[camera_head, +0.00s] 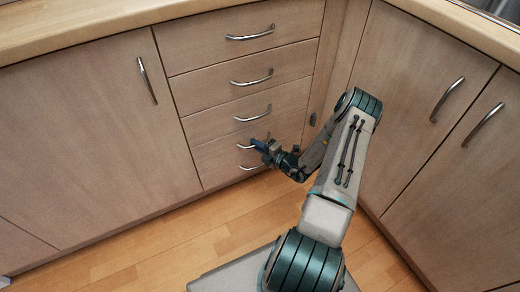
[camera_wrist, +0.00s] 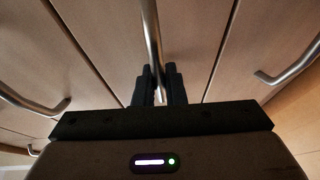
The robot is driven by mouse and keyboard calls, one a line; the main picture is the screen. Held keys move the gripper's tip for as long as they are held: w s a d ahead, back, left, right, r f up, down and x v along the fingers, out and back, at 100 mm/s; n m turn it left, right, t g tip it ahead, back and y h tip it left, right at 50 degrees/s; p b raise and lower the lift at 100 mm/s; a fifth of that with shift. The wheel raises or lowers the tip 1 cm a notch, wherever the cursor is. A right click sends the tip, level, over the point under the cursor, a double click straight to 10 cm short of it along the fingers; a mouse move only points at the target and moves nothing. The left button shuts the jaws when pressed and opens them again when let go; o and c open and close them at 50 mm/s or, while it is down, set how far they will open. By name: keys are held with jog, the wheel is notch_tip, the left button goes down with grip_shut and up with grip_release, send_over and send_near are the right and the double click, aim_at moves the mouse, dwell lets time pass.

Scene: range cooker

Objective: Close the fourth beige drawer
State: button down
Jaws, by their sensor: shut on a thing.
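The fourth beige drawer (camera_head: 213,156) is second from the bottom in a stack of wood-grain drawers, seen in the head view. Its front looks flush or nearly flush with the drawers around it. Its curved metal handle (camera_head: 243,146) is partly hidden by my gripper (camera_head: 258,145), which reaches it from the right. In the wrist view the handle bar (camera_wrist: 152,40) runs down between the two dark fingers of my gripper (camera_wrist: 159,78). The fingers are shut on it.
Drawers with similar handles sit above and below; the bottom drawer's handle (camera_head: 250,167) is close under my gripper. A cabinet door (camera_head: 85,120) is left, and doors (camera_head: 400,80) stand right at the corner. Wooden floor (camera_head: 150,255) is clear at front left.

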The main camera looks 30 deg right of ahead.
jog(key=c, duration=1.5)
grip_release()
jog(key=shift+w, duration=0.25)
jog(key=p+v, duration=0.3)
jog(key=v, duration=1.1)
jog(key=shift+p, duration=0.3)
jog(key=shift+a, duration=0.1)
